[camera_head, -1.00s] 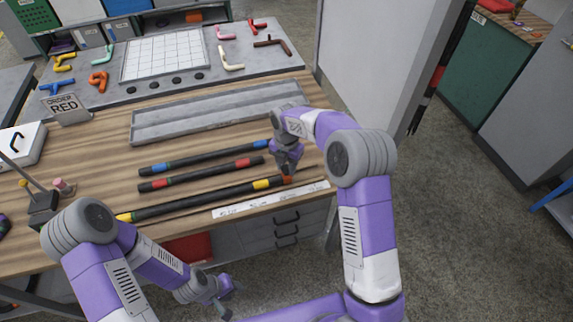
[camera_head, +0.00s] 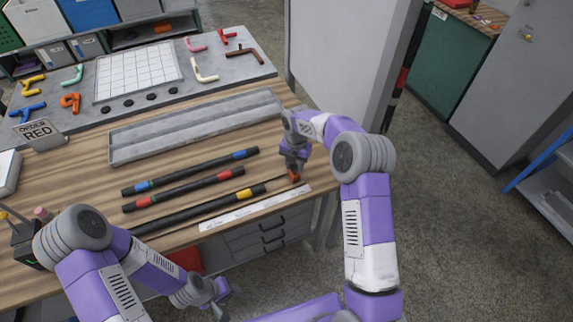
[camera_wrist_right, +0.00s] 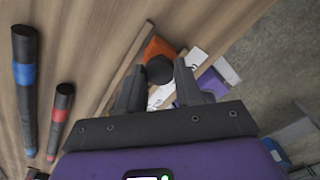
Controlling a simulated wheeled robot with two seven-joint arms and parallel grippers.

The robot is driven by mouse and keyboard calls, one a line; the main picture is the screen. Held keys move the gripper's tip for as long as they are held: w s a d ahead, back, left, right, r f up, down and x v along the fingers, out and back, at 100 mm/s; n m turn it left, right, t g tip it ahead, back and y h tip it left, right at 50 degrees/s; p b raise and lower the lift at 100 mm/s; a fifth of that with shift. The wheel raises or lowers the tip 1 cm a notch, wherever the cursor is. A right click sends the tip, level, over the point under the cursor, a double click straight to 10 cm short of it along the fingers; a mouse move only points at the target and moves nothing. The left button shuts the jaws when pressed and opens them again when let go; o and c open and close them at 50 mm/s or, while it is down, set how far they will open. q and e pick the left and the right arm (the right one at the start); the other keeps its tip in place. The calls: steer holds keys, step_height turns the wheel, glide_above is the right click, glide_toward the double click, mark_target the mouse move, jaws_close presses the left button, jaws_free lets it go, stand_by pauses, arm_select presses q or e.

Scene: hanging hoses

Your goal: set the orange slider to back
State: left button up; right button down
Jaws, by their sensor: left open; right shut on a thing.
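The orange slider (camera_head: 293,176) sits at the right part of the table's front edge, near the right end of a white printed strip (camera_head: 255,208). The strip's words are too small to read. In the right wrist view the slider (camera_wrist_right: 157,46) shows orange behind a round black knob (camera_wrist_right: 160,70). My right gripper (camera_head: 295,168) is shut on the slider by this knob, its fingers on either side in the wrist view (camera_wrist_right: 159,84). My left gripper (camera_head: 222,297) is open and empty, low in front of the table.
Black hoses with blue (camera_head: 190,171), red (camera_head: 184,189) and yellow (camera_head: 205,208) bands lie left of the slider. A grey tray (camera_head: 200,122) lies behind them. An "ORDER RED" sign (camera_head: 38,133) stands at left. A pale panel (camera_head: 345,55) stands beyond the table's right end.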

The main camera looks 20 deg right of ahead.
mark_target(296, 167)
steer(key=shift+d, duration=0.25)
steer(key=c, duration=0.7)
jaws_free()
steer(key=shift+c, duration=0.2)
steer(key=shift+r, duration=0.15)
step_height(296, 167, up, 7)
steer(key=shift+r+p, duration=0.2)
steer(key=shift+p, duration=0.35)
steer(key=shift+f, duration=0.1)
